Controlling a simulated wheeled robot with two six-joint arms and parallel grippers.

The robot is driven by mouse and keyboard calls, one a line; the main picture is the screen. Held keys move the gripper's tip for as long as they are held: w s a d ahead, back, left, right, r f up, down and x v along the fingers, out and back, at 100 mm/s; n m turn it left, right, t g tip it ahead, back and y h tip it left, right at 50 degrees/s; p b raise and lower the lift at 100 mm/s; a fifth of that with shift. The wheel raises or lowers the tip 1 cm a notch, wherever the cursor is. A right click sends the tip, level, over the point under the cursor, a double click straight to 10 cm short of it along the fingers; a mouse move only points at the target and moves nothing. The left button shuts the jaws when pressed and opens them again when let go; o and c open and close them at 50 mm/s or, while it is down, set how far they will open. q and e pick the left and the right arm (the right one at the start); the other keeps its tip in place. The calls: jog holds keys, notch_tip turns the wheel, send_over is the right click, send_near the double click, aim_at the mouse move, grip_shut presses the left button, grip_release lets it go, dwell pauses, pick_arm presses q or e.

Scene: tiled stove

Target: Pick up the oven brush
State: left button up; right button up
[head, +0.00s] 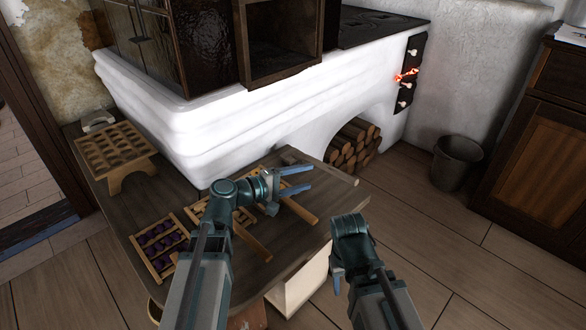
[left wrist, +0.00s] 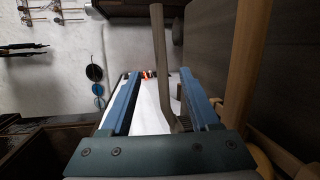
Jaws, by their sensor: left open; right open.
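A long wooden handle (head: 300,210) lies on the bench (head: 190,195), partly under my left gripper (head: 303,180); it may be the oven brush, but its head is hidden there. In the left wrist view a wooden stick (left wrist: 160,60) shows between my open blue fingers (left wrist: 165,100), with a small grey ribbed part near its lower end, likely the brush. The fingers are not closed on it. My right gripper (head: 337,280) is open and empty, pointing down beyond the bench's right side.
Another wooden handle (head: 252,242) and a rack with dark purple pieces (head: 160,245) lie on the bench. A wooden tray (head: 115,148) stands at the back left. The white stove (head: 190,130) borders the bench. Firewood (head: 352,145) and a bucket (head: 456,163) are to the right.

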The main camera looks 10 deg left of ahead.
pick_arm(q)
jog(key=shift+w+a, duration=0.1)
jog(key=b+x, duration=0.2)
jog(key=x, duration=1.2)
jog(key=shift+a, duration=0.1)
grip_shut()
dwell(1.3)
